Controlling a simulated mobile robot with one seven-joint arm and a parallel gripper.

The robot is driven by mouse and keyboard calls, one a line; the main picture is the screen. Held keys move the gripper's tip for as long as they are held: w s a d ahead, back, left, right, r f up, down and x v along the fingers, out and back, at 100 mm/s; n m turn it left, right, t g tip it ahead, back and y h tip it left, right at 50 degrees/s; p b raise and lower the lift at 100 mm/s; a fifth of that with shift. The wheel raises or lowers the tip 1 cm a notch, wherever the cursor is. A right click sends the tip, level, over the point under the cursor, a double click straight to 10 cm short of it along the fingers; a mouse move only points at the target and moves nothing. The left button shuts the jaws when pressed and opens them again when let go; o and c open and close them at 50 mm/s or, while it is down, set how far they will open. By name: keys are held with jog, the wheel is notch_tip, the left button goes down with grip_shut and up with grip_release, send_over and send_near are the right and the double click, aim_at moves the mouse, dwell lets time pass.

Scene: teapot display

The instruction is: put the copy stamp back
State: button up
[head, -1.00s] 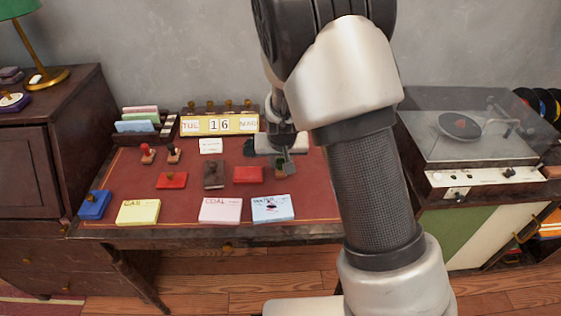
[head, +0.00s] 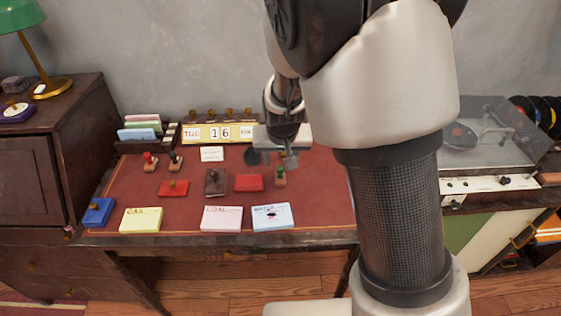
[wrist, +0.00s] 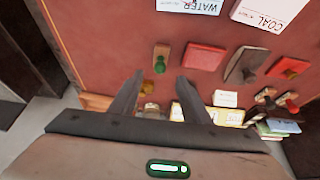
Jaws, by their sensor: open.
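A stamp with a green handle and a wooden base (head: 281,177) stands on the right of the red desk top. It also shows in the wrist view (wrist: 160,60), just beyond my fingertips and between their lines. A red-handled stamp (head: 150,162) and a black-handled stamp (head: 175,162) stand at the back left; no label shows which is the copy stamp. My gripper (head: 290,160) is open and empty, above and slightly behind the green stamp. In the wrist view my gripper (wrist: 160,80) has its fingers apart, with nothing between them.
Red pads (head: 173,188) (head: 248,183) and a dark brown block with a knob (head: 215,182) lie mid-desk. Gas (head: 140,220), coal (head: 221,219) and water (head: 272,217) bills line the front. A yellow calendar (head: 218,133) stands behind. A record player (head: 490,140) is at right.

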jog(key=s+d+r+y, duration=0.1)
jog(key=s+d+r, duration=0.3)
jog(key=s+r, duration=0.4)
jog(key=s+d+r, duration=0.3)
jog(key=s+r, duration=0.3)
jog(key=r, duration=0.3)
jog(key=s+d+r, duration=0.1)
jog(key=s+d, duration=0.1)
jog(key=s, duration=0.3)
jog(key=s+d+r+h, duration=0.1)
jog(key=s+d+r, duration=0.1)
jog(key=s, duration=0.4)
jog(key=shift+s+d+r+t, duration=0.15)
jog(key=shift+r+t, duration=0.15)
jog(key=shift+t, duration=0.1)
